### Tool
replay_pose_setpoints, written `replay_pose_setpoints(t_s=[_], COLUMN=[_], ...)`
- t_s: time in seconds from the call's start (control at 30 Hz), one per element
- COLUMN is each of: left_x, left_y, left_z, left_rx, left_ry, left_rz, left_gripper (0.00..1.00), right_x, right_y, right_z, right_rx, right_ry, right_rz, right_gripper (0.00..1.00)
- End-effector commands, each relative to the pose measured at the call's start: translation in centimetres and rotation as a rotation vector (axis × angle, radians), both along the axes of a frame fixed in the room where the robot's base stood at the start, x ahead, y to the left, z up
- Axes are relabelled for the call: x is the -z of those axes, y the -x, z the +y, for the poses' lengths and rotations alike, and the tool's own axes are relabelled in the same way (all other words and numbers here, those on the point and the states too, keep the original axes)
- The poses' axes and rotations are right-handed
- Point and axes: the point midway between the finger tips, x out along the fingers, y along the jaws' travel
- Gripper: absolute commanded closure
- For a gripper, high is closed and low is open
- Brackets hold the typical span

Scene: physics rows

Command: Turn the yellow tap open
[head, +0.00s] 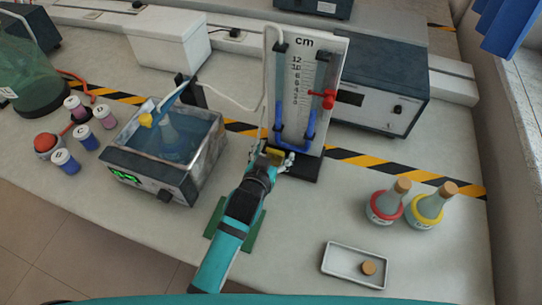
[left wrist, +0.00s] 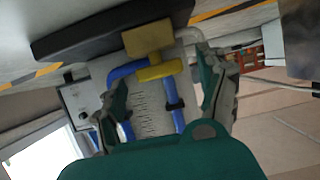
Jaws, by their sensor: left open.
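The yellow tap (head: 275,153) is low on the front of a manometer board marked "cm" (head: 310,62), just beyond my left gripper (head: 273,163). In the left wrist view the yellow tap (left wrist: 160,71) has a bar-shaped handle beside a brass-coloured block (left wrist: 148,39) and blue-filled tubing. My left gripper (left wrist: 162,95) is open, with one finger on each side of the tap and room between. I cannot tell whether either finger touches it. In the head view the gripper partly hides the tap. My right gripper is not in view.
A red tap (head: 328,99) sits higher on the board's right side. A water bath (head: 150,168) stands left, a grey instrument (head: 385,90) behind right. The bench between gripper and flasks is clear.

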Motion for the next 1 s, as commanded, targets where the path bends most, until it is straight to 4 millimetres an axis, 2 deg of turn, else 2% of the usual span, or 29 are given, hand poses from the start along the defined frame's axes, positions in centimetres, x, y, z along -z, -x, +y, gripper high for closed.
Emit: replay_pose_setpoints(t_s=[0.17, 0.4, 0.6, 0.8, 1.0], left_x=[-0.6, -2.6, -3.9, -4.5, -4.6], left_y=[1.7, 6.3, 9.3, 10.5, 10.5], left_z=[0.5, 1.9, 2.8, 3.2, 3.2], left_rx=[0.000, 0.000, 0.001, 0.001, 0.000], left_ry=[-0.001, 0.000, 0.000, -0.001, -0.001], left_rz=[0.002, 0.001, 0.001, 0.000, -0.001], left_gripper=[0.25, 0.25, 0.25, 0.25, 0.25], right_x=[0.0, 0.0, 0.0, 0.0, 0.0], right_y=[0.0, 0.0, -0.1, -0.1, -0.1], right_z=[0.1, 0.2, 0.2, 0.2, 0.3], right_rx=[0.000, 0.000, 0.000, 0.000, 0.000], right_ry=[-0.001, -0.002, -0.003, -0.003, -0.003], right_rz=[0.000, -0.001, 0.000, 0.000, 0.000], right_gripper=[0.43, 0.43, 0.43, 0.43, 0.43])
